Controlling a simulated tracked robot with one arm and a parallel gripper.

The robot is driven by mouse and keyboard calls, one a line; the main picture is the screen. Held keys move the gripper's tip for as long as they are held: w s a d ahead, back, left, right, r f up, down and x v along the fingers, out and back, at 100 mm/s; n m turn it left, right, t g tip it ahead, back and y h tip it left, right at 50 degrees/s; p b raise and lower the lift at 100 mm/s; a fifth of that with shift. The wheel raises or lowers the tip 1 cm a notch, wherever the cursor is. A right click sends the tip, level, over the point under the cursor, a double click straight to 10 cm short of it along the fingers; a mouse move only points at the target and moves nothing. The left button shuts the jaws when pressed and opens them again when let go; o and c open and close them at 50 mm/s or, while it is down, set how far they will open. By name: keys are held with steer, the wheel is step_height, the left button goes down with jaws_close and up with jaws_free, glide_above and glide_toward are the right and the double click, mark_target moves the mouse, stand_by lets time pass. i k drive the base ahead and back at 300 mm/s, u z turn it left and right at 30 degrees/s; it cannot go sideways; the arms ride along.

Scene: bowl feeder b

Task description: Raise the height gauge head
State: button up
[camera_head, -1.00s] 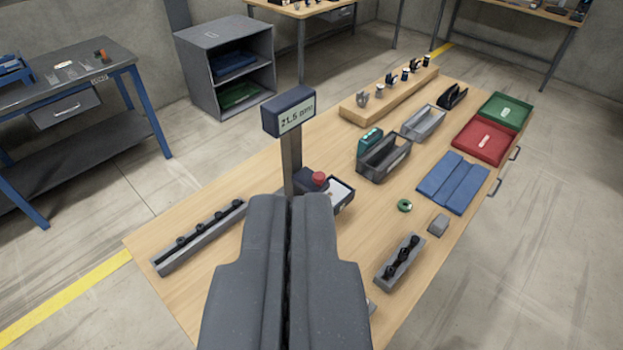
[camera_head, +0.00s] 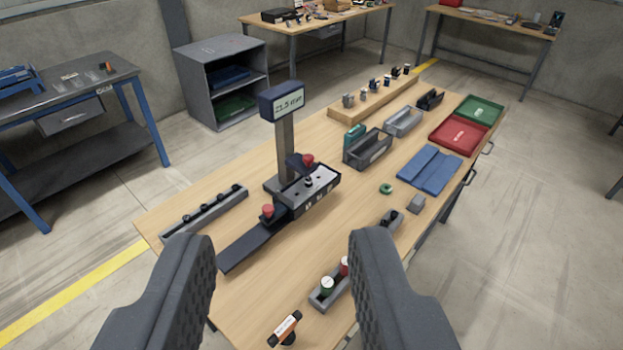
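The height gauge stands on the wooden table with a grey column (camera_head: 285,150) and a dark display box (camera_head: 282,101) on top, its digits roughly 21.5. Its head (camera_head: 301,163), a dark block with a red knob, sits low on the column. A dark box with a pale top (camera_head: 311,188) lies close to the head; I cannot tell whether they touch. A dark flat bar with a red knob (camera_head: 254,240) reaches toward the lower left. My gripper (camera_head: 277,240) is open and empty, its fingers wide apart in the foreground, short of the gauge.
A grey rack (camera_head: 204,214) lies left of the gauge. A rack with capped items (camera_head: 328,293) and an orange-labelled tool (camera_head: 285,328) sit near the front.

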mark_target(305, 165)
steer(key=z, duration=0.3)
steer(key=i, duration=1.05)
steer(key=u, duration=0.3)
